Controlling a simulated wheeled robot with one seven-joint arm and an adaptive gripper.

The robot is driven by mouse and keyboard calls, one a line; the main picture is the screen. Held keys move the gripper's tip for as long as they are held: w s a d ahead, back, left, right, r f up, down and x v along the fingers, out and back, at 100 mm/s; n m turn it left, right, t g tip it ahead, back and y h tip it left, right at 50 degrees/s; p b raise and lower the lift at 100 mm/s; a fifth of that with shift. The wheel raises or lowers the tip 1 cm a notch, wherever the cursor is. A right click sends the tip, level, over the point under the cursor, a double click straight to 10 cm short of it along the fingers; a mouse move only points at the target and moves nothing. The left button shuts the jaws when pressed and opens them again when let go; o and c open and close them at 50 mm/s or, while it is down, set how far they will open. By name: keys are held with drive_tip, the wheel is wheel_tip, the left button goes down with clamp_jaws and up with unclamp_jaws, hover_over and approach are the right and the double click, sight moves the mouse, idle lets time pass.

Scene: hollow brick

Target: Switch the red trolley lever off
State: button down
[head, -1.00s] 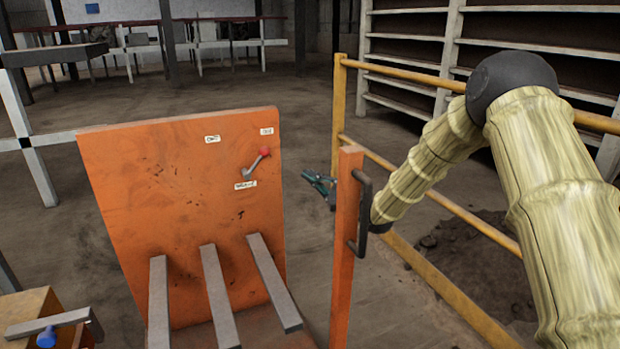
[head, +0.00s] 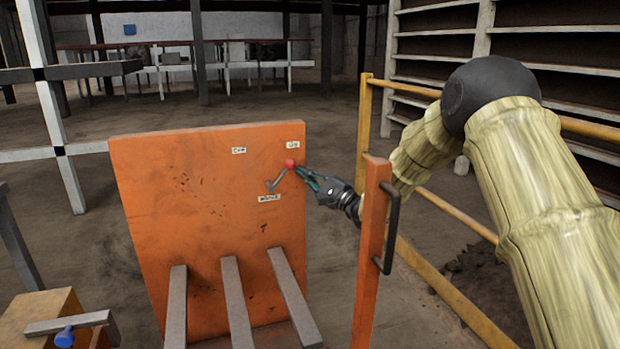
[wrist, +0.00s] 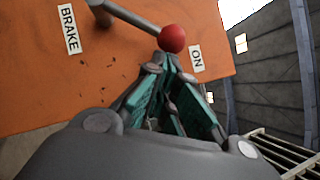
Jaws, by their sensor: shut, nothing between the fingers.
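The lever has a grey arm and a red ball knob (head: 290,164) and is mounted on an orange trolley panel (head: 190,230). It tilts up and to the right, its knob towards the "ON" label (wrist: 197,59). A "BRAKE" label (wrist: 69,29) sits by its pivot; another label (head: 238,150), too small to read, is at the upper left. My gripper (head: 303,172) is shut and empty, its tips just right of the knob. In the wrist view the knob (wrist: 172,38) lies right at the fingertips; I cannot tell if they touch.
An orange post (head: 371,250) with a dark handle (head: 390,228) stands in front of my forearm. A yellow railing (head: 450,207) runs behind on the right. Grey bars (head: 233,300) stick out from the panel's lower part. A wooden box with a blue knob (head: 64,337) is at lower left.

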drive_tip(key=shift+r+p, duration=0.15)
drive_tip(key=shift+p, duration=0.15)
drive_tip(key=shift+r+n+p, duration=0.2)
drive_tip(key=shift+n+p, duration=0.1)
drive_tip(key=shift+p, duration=0.15)
